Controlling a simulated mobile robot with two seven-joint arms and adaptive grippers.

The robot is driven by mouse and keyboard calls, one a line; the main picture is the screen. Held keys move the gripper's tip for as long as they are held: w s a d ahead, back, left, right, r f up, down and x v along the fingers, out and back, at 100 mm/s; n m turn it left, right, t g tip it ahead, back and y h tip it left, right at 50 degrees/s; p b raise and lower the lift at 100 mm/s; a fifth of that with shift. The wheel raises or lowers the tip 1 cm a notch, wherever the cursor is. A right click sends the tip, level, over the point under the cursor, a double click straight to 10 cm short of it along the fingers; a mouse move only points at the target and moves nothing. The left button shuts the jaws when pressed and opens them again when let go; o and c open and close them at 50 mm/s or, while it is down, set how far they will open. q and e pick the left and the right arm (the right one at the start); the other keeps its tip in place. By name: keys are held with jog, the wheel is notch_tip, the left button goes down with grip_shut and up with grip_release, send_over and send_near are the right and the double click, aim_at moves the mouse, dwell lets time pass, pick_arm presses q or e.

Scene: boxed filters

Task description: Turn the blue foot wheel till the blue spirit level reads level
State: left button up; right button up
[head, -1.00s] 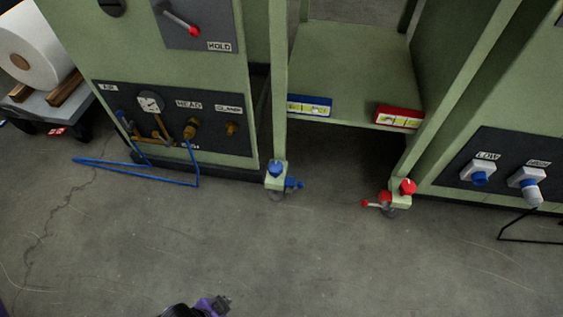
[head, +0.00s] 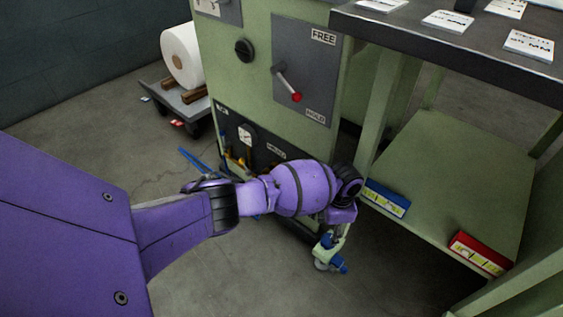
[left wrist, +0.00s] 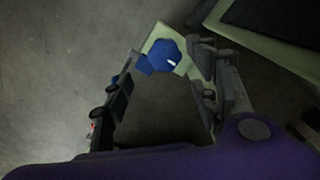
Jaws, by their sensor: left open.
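The blue foot wheel (head: 325,241) sits on a pale green foot of the bench; it also shows in the left wrist view (left wrist: 166,54) with a white mark on top. A smaller blue part (head: 338,265) sticks out at the foot's side. My left gripper (left wrist: 165,66) is open, pointing at the wheel, with a finger on either side; I cannot tell if they touch it. In the head view my wrist hides most of the gripper. The blue spirit level (head: 387,199) is on the shelf edge; its bubble is too small to read. My right gripper is out of view.
A red spirit level (head: 479,254) is further right on the shelf edge (head: 430,212). A green cabinet with a red-knobbed lever (head: 289,85) stands behind my left arm. A cart with a white roll (head: 181,56) is at the back left. Floor (head: 240,285) in front is clear.

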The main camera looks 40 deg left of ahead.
aim_at(330, 238)
pick_arm(q)
jog(key=shift+w+f, duration=0.25)
jog(key=shift+w, duration=0.1)
notch_tip(330, 238, down, 7)
jog(key=b, duration=0.3)
jog(key=shift+s+d+r+b, duration=0.1)
jog(key=shift+r+b, duration=0.1)
jog(key=shift+b, duration=0.2)
jog(key=shift+f, duration=0.2)
jog(key=c, duration=1.1)
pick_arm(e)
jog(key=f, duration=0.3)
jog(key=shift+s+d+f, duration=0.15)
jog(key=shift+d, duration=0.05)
